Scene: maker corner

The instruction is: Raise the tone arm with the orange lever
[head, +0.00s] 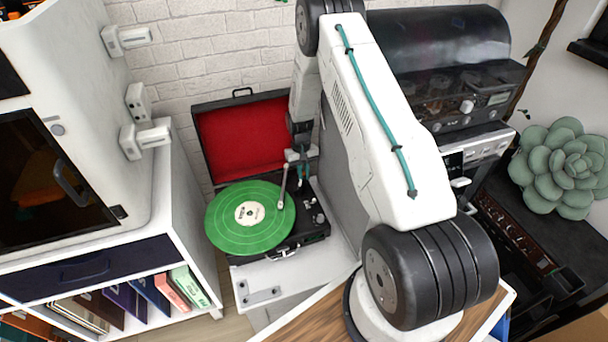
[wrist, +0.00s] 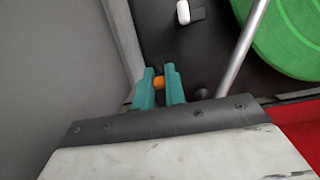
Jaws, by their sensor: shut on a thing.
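The record player (head: 317,215) stands open with a green record (head: 250,215) on it. Its silver tone arm (head: 284,185) reaches over the record's right edge; I cannot tell whether its tip touches the record. It also shows in the wrist view (wrist: 240,52). The orange lever (wrist: 159,83) is between the two teal fingers of my gripper (wrist: 159,88) in the wrist view, and the fingers are shut on it. In the head view my gripper (head: 303,172) is at the back right of the player. The lever is hidden there.
The red-lined lid (head: 240,138) stands up behind the record. A white knob (wrist: 183,12) sits on the deck near the fingers. A white shelf unit (head: 185,190) is at the left. Dark equipment (head: 455,95) stands at the right.

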